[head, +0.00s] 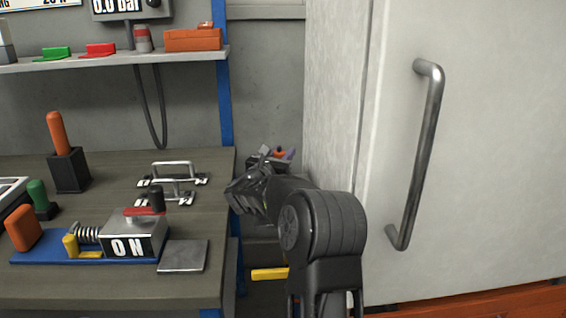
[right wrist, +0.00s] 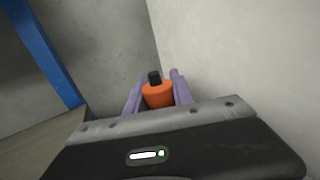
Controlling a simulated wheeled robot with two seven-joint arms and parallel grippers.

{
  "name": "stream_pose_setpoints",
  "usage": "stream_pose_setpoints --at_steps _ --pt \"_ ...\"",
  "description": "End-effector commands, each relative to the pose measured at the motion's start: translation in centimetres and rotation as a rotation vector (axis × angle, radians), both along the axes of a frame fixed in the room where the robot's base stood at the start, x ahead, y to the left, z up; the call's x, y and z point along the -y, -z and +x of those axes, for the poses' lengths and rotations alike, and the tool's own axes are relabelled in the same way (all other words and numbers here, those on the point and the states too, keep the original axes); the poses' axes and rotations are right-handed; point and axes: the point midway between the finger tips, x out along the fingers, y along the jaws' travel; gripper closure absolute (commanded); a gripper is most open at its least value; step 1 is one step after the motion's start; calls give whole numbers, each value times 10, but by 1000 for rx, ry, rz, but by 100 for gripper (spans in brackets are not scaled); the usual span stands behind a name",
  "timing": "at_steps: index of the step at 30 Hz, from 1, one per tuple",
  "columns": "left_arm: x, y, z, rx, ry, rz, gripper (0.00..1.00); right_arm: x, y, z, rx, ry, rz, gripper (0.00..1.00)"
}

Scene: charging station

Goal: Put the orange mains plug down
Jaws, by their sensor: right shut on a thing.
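The orange mains plug (right wrist: 158,95) with a dark end shows in the right wrist view, between the two purple fingers of my right gripper (right wrist: 155,88). The gripper is shut on it. In the head view a small bit of the orange plug (head: 279,153) shows past my right gripper (head: 284,154), in the gap between the workbench and the white cabinet. The gripper's body hides most of the plug there. My left gripper is not in view.
The workbench (head: 120,285) on the left holds an ON switch box (head: 133,232), metal handles (head: 172,178) and an orange-handled tool (head: 58,135). A blue post (head: 223,90) stands at its back edge. A white cabinet (head: 480,130) with a long handle (head: 428,150) closes the right side.

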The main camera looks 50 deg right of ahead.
Motion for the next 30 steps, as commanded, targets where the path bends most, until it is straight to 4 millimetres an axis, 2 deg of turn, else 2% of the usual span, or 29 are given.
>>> stream_pose_setpoints --at_steps 1,4,15,16,24,30 --pt "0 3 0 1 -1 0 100 0 11 0 -3 0 0 100" --pt "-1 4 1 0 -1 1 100 0 21 0 0 0 1 100" --pt "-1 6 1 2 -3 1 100 0 24 0 1 -1 -1 100" --pt "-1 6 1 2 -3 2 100 0 24 0 1 -1 0 70" --pt "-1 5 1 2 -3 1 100 0 23 0 1 -1 0 49" --pt "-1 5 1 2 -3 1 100 0 23 0 0 -1 0 49"
